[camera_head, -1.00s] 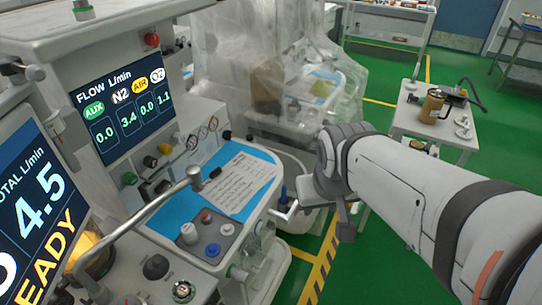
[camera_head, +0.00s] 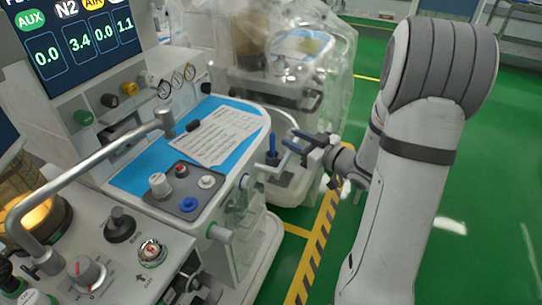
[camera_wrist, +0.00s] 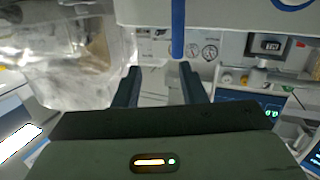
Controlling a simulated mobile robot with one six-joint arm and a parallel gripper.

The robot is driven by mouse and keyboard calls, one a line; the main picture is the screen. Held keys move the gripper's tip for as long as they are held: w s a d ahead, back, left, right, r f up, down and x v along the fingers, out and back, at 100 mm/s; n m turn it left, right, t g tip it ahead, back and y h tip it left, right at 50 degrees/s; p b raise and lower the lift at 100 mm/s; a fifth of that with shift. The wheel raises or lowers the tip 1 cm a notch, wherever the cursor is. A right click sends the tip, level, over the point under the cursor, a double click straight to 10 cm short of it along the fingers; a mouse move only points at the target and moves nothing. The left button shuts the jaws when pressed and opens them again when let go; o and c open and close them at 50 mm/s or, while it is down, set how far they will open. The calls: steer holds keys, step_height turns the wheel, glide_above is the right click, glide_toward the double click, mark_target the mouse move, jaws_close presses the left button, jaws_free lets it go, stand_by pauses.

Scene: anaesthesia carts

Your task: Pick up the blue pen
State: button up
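The blue pen (camera_head: 272,146) stands upright at the right edge of the anaesthesia cart's worktop (camera_head: 250,112). It also shows in the wrist view (camera_wrist: 178,32) as a vertical blue bar at the top, just beyond my fingertips and between their lines, closer to the right finger. My gripper (camera_head: 294,141) is just right of the pen in the head view, fingers pointing left towards it. In the wrist view my gripper (camera_wrist: 159,70) has its two fingers apart with nothing between them. I see no contact with the pen.
A printed sheet (camera_head: 217,135) lies on the blue worktop mat with a small dark object (camera_head: 193,126) at its edge. A grey knob panel (camera_head: 186,188) and a metal rail (camera_head: 110,150) are nearer. A plastic-covered machine (camera_head: 290,50) stands behind. Green floor is open at right.

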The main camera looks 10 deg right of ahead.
mark_target(272, 137)
steer(key=shift+y, duration=0.9)
steer(key=w+a, duration=0.1)
steer(key=a, duration=0.1)
steer(key=w+a+f, duration=0.1)
steer(key=w+a, duration=0.2)
steer(key=a, duration=0.1)
steer(key=shift+w+f+b, duration=0.2)
steer(key=shift+b, duration=0.15)
steer(key=shift+d, duration=0.1)
jaws_close()
